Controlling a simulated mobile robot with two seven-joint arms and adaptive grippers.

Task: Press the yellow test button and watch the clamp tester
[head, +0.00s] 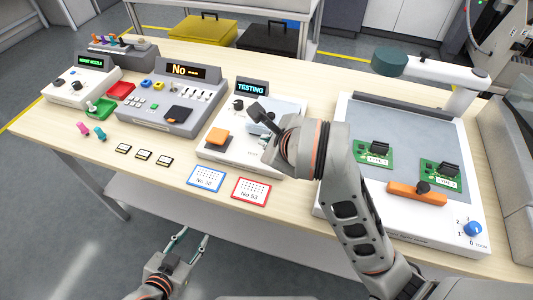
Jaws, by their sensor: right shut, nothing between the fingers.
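The clamp tester (213,151) is a white unit at the middle of the table. Its display (251,88) reads "TESTING" in cyan. I cannot tell whether this pad is the test button. My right gripper (262,116) is shut and empty over the tester's middle, right of the pad. Gripper and arm hide much of the tester's middle and right side. My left gripper (192,236) is open and empty, low in front of the table.
A grey console (150,116) with a "No" display stands left of the tester. A white board station (354,225) with green circuit boards stands right. Blue-edged (206,179) and red-edged (251,190) cards lie in front. Small dark chips (143,156) lie front left.

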